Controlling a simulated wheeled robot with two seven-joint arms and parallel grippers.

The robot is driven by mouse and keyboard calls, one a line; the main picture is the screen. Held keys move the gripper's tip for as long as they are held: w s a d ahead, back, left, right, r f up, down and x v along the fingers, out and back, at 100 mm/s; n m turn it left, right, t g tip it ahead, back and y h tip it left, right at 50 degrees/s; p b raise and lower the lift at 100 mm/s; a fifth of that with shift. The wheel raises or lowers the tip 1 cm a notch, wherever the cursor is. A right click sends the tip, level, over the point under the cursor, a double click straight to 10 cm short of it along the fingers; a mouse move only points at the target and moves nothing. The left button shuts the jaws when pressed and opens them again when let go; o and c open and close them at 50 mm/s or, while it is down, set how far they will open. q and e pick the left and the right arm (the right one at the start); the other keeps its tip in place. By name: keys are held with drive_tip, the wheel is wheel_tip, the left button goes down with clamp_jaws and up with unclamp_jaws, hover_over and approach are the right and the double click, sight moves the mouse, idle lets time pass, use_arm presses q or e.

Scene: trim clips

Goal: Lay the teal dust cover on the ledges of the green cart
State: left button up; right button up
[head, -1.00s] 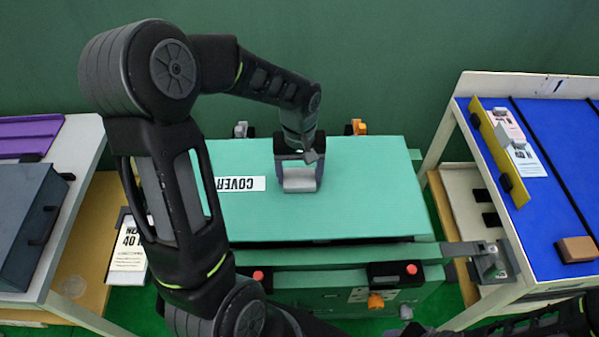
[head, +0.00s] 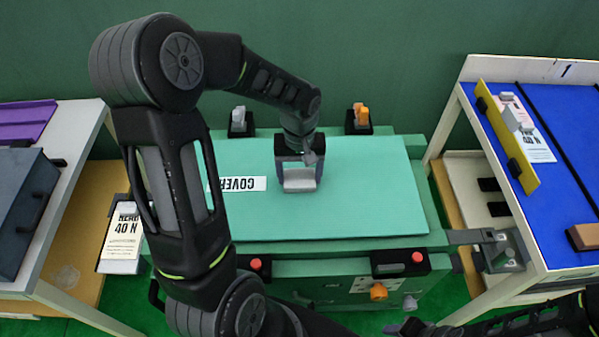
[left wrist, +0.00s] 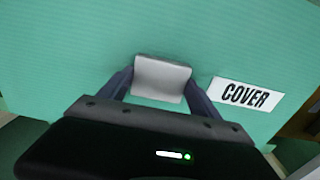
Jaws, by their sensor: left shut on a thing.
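The teal dust cover (head: 340,210) is a flat panel with a white COVER label (head: 237,184). It lies level over the top of the green cart (head: 432,205); whether it touches the ledges beneath cannot be told. My left gripper (head: 300,182) is shut on the cover's light grey handle block. The left wrist view shows the handle (left wrist: 161,78) between the two fingers, with the teal panel (left wrist: 60,50) behind. The cover and my left arm hide most of the ledges. My right gripper (head: 408,327) is partly visible at the bottom edge, its jaws unclear.
A grey clip (head: 238,122) and an orange clip (head: 359,117) stand at the cart's back edge. Red-buttoned blocks (head: 400,263) sit along the front. A white table with a blue top (head: 560,200) stands right; a white table with a dark box (head: 22,215) stands left.

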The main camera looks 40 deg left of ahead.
sight(300, 178)
use_arm(q)
drive_tip(key=shift+f+b, duration=0.5)
idle(0.3)
drive_tip(key=o, duration=1.9)
drive_tip(key=shift+r, duration=3.9)
